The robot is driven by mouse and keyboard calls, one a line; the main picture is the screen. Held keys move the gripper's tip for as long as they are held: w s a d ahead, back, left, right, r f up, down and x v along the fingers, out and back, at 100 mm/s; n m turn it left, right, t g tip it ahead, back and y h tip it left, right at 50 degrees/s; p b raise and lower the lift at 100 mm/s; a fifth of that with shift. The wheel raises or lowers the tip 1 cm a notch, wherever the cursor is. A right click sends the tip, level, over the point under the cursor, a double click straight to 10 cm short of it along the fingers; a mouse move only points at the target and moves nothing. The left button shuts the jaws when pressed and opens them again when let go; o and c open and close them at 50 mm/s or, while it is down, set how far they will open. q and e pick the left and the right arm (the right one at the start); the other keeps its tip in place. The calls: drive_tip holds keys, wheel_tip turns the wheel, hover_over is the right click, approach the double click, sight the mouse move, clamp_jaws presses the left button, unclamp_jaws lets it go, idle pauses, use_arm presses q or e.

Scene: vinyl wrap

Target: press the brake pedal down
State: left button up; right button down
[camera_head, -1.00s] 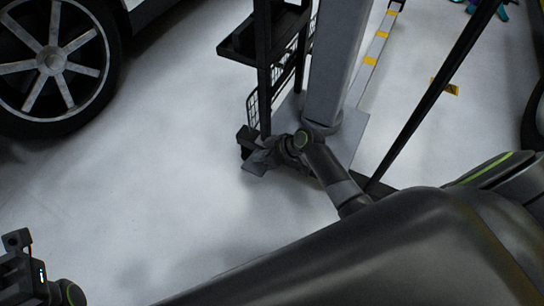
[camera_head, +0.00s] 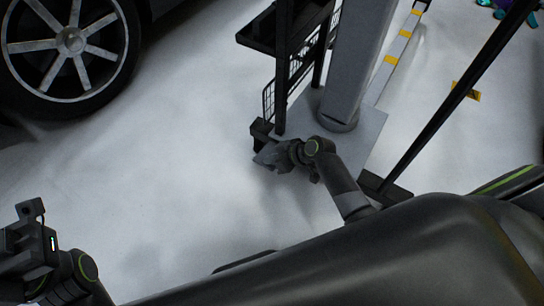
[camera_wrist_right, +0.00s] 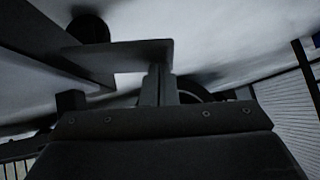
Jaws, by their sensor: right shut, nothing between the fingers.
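My right gripper (camera_head: 268,158) is low by the foot of the black rack, near a small dark block (camera_head: 261,130) at the rack's base. In the right wrist view my right gripper's fingers (camera_wrist_right: 158,82) are shut with nothing between them. A flat dark plate (camera_wrist_right: 125,52) lies just beyond the fingertips, with a round dark wheel-like part (camera_wrist_right: 88,27) behind it. The plate may be the brake pedal; I cannot tell whether the fingers touch it. My left gripper (camera_head: 24,238) is at the lower left, away from the rack, its jaws unclear.
The black rack (camera_head: 283,70) with a shelf and wire side stands beside a thick grey post (camera_head: 355,60) on a flat base plate (camera_head: 368,135). A car wheel (camera_head: 70,42) is at the upper left. A black pole (camera_head: 450,100) slants at the right. The left floor is clear.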

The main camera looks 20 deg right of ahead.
sight(269, 168)
drive_tip(key=shift+s+a+f+n+t+h, duration=0.2)
drive_tip(key=shift+f+h, duration=0.1)
drive_tip(key=shift+f, duration=0.15)
drive_tip(key=shift+s+a+f+n+t+h, duration=0.1)
drive_tip(key=shift+a+f+n+t+h, duration=0.1)
drive_tip(key=shift+f+h, duration=0.15)
drive_tip(key=shift+s+a+f+n+t+h, duration=0.15)
drive_tip(key=shift+f+n+t+h, duration=0.35)
drive_tip(key=shift+f, duration=0.95)
drive_tip(key=shift+f+b, duration=0.1)
drive_tip(key=shift+b, duration=0.2)
